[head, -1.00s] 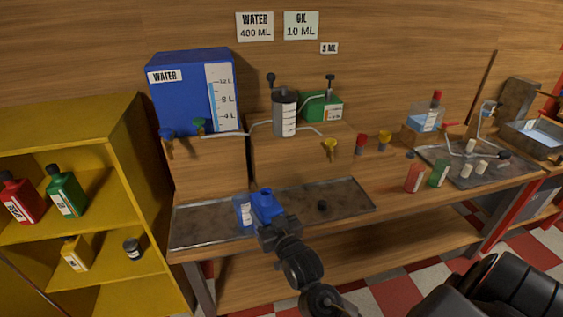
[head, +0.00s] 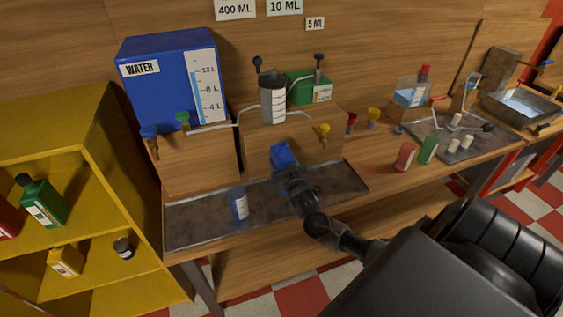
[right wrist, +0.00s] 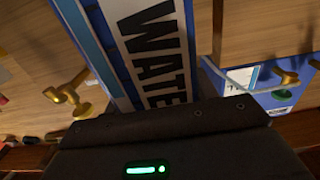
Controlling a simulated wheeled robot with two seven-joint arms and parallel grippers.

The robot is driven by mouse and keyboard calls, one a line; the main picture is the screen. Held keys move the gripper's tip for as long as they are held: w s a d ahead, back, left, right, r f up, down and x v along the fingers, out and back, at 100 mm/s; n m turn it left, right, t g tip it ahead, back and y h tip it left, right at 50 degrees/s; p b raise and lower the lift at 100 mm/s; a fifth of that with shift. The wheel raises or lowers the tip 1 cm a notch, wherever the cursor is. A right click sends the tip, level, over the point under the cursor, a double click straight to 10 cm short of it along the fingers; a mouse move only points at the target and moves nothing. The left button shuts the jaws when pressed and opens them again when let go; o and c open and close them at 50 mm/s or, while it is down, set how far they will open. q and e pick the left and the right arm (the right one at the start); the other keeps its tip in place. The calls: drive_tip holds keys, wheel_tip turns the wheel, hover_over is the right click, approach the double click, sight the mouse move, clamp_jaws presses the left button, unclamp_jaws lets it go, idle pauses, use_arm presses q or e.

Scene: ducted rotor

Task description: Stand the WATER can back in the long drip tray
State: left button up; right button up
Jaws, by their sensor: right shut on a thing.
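The WATER can (head: 283,153) is blue, with a short blue neck on top. My right gripper (head: 291,174) is shut on it, and it looks close to upright, in front of the wooden block and over the back part of the drip tray. I cannot tell whether its base touches the tray. In the right wrist view its WATER label (right wrist: 152,50) fills the middle, above my dark gripper body. The long drip tray (head: 200,232) lies along the bench front, dark and stained. My left gripper is not in view.
A blue container with a white label (head: 238,204) stands in the tray, left of the can. Behind are the big blue water tank (head: 170,80), a pump cylinder (head: 272,100) and a yellow tap (head: 323,131). The tray's left end is clear.

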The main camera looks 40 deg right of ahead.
drive_tip(key=shift+w+f+b, duration=0.15)
drive_tip(key=shift+f+b, duration=2.75)
drive_tip(key=shift+f, duration=0.3)
drive_tip(key=shift+f+b, duration=0.4)
drive_tip(key=shift+f, duration=0.15)
drive_tip(key=o, duration=1.6)
drive_tip(key=shift+o, duration=0.2)
drive_tip(key=shift+a+f, duration=0.1)
drive_tip(key=shift+f, duration=0.05)
drive_tip(key=b+v, duration=0.2)
drive_tip(key=v, duration=0.9)
